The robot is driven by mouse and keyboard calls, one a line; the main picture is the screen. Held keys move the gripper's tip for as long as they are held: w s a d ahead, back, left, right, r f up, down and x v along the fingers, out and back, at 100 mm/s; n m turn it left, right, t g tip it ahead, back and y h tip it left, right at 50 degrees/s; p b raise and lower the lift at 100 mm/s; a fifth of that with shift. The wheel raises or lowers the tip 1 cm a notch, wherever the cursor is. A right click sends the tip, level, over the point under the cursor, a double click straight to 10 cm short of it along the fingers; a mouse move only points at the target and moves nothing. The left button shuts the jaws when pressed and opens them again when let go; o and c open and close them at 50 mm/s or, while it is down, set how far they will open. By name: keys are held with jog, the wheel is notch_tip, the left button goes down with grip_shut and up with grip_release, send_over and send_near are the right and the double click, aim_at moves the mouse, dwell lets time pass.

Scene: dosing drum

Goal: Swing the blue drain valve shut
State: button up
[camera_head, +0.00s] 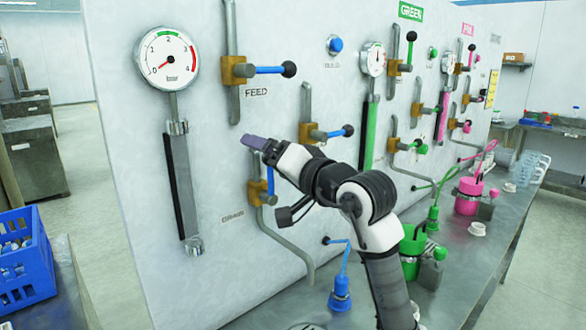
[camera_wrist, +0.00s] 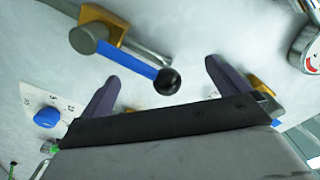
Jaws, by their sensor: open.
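The blue drain valve has a brass body (camera_head: 257,193) low on the white panel, near its DRAIN label. Its blue lever (camera_head: 270,180) points up along the grey pipe, its upper end hidden behind my gripper (camera_head: 253,143). In the wrist view the blue lever (camera_wrist: 135,62) shows whole, with a grey hub at one end and a black knob (camera_wrist: 168,82) at the other. My gripper (camera_wrist: 163,70) is open and empty, its purple fingers apart. The knob appears between the fingers in the picture; I see no contact and cannot tell the depth gap.
The feed valve's blue lever (camera_head: 268,70) and another blue-levered valve (camera_head: 312,133) sit higher on the panel. A large gauge (camera_head: 167,60) is at upper left. Blue (camera_head: 340,293), green (camera_head: 410,250) and pink (camera_head: 467,195) vessels stand on the bench below. Green and pink valves continue rightward.

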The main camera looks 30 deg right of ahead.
jog(key=shift+d+f, duration=0.15)
jog(key=shift+d, duration=0.1)
jog(key=shift+w+d+f+b, duration=0.2)
jog(key=shift+d+f+b, duration=1.15)
jog(key=shift+f+b, duration=0.25)
jog(key=shift+w+d+f+b, duration=0.2)
jog(key=shift+d+f+b, duration=1.2)
jog(key=shift+b, duration=0.35)
jog(key=shift+w+d+f+b, duration=0.2)
jog(key=shift+d+f+b, duration=1.1)
jog(key=shift+f+b, duration=0.35)
